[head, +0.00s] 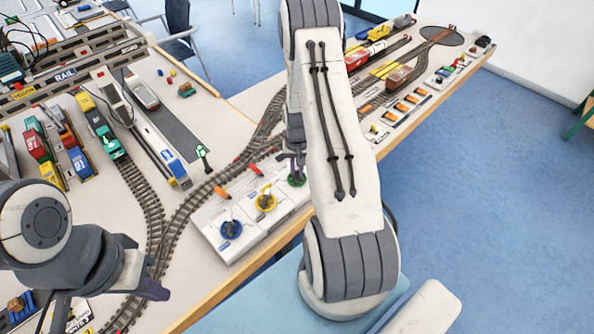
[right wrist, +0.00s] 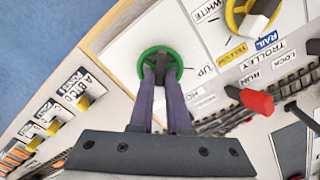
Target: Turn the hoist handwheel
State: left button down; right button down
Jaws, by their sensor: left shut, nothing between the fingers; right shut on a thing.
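The green handwheel (right wrist: 177,60) is on the white control panel, beside an "UP" label in the right wrist view. It also shows in the head view (head: 297,182), partly behind my right arm. My right gripper (right wrist: 161,76) comes down on this wheel, with both purple fingers inside the rim, shut on its middle part. A yellow handwheel (head: 265,203) and a blue handwheel (head: 231,230) sit on the same panel to the left. My left gripper (head: 158,292) is shut and empty at the lower left, apart from the panel.
An orange lever (head: 222,192) and a red lever (head: 256,169) stand behind the wheels. Model tracks (head: 190,208) curve past the panel. Toy trains and the rail crane (head: 65,75) fill the table's left. Blue floor lies open beyond the table's right edge.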

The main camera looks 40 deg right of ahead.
jog(key=n+b, duration=0.1)
jog(key=n, duration=0.3)
jog(key=n+b, duration=0.1)
jog(key=n, duration=0.3)
jog(key=shift+n, duration=0.3)
jog(key=shift+w, duration=0.1)
dwell(0.4)
jog(key=c, duration=0.9)
grip_release()
jog(key=shift+r, duration=0.1)
notch_tip(320, 180, up, 10)
jog(key=shift+a+r+b, duration=0.1)
jog(key=shift+r+b, duration=0.1)
jog(key=shift+b, duration=0.55)
